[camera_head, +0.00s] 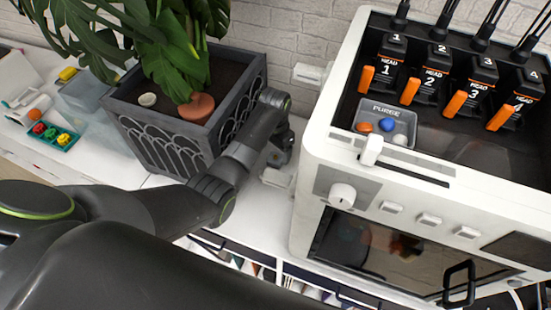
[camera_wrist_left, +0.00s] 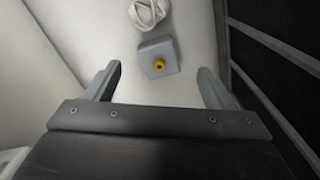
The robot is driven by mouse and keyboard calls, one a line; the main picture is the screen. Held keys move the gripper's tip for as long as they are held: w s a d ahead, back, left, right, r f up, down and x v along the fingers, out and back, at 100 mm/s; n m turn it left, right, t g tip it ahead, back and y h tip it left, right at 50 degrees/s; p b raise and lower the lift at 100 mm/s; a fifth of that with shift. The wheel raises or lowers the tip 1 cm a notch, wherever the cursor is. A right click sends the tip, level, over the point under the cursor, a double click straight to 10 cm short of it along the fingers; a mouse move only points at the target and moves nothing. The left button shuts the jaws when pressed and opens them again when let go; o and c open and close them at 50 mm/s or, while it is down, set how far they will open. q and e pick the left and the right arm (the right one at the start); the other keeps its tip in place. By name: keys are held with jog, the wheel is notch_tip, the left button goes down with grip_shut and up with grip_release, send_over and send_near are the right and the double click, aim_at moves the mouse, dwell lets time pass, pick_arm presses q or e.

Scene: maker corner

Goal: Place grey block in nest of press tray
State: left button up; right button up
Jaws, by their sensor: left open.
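My left gripper (camera_wrist_left: 157,88) is open and empty. Its two fingers are apart, and the block lies a little beyond them, roughly centred in the gap. In the head view, my left gripper (camera_head: 279,155) is down between the planter and the white printer, and its fingers are largely hidden. I cannot make out the block in the head view. No press tray or nest can be identified in either view. My right gripper is not in view.
A dark planter (camera_head: 181,146) with a large-leaved plant stands left of my gripper. A white multi-head printer (camera_head: 325,165) stands right. The counter gap between them is narrow. A white coiled item (camera_wrist_left: 148,13) lies beyond the block. A teal tray (camera_head: 54,136) sits far left.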

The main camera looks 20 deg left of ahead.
aim_at(275, 156)
pick_arm(q)
jog(key=shift+f, duration=1.5)
jog(key=shift+c, duration=0.5)
jog(key=c, duration=1.3)
jog(key=shift+r, duration=0.15)
